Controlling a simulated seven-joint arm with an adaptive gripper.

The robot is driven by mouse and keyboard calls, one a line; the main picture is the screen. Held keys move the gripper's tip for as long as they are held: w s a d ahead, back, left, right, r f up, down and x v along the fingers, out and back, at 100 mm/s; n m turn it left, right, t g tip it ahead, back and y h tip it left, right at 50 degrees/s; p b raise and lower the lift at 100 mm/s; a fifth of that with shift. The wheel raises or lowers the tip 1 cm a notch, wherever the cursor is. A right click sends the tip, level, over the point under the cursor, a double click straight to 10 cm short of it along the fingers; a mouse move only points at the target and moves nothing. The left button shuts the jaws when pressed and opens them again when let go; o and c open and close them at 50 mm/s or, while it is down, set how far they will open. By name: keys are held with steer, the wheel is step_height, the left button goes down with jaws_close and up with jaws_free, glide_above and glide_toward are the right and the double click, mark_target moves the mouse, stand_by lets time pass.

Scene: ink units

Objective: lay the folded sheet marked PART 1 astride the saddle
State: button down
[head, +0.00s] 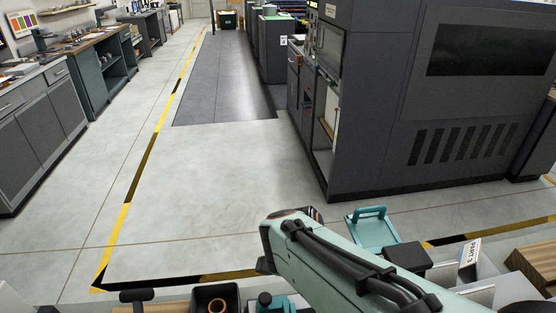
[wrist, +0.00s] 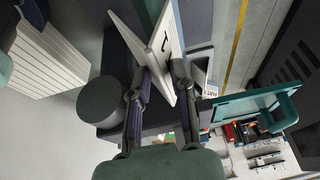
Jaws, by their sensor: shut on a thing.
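My gripper (wrist: 160,80) is shut on a folded white sheet (wrist: 171,27) in the wrist view. The sheet's pale panels rise between and beyond the two dark fingers, tilted in the picture. A black mark shows on one panel, but its full label cannot be read. In the head view my arm crosses the bottom right, and the gripper and held sheet do not show. I cannot surely make out the saddle in either view.
A teal tray with a raised handle (head: 372,232) lies beside my arm in the head view. A white piece marked PART 3 (head: 470,251) stands right of it. A dark cylinder (wrist: 101,102) is close left of the fingers in the wrist view. The floor ahead is clear.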

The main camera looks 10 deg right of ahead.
steer(key=shift+f, duration=4.35)
steer(key=shift+f, duration=0.2)
steer(key=c, duration=0.9)
jaws_free()
steer(key=shift+r, duration=0.1)
steer(key=shift+r, duration=3.9)
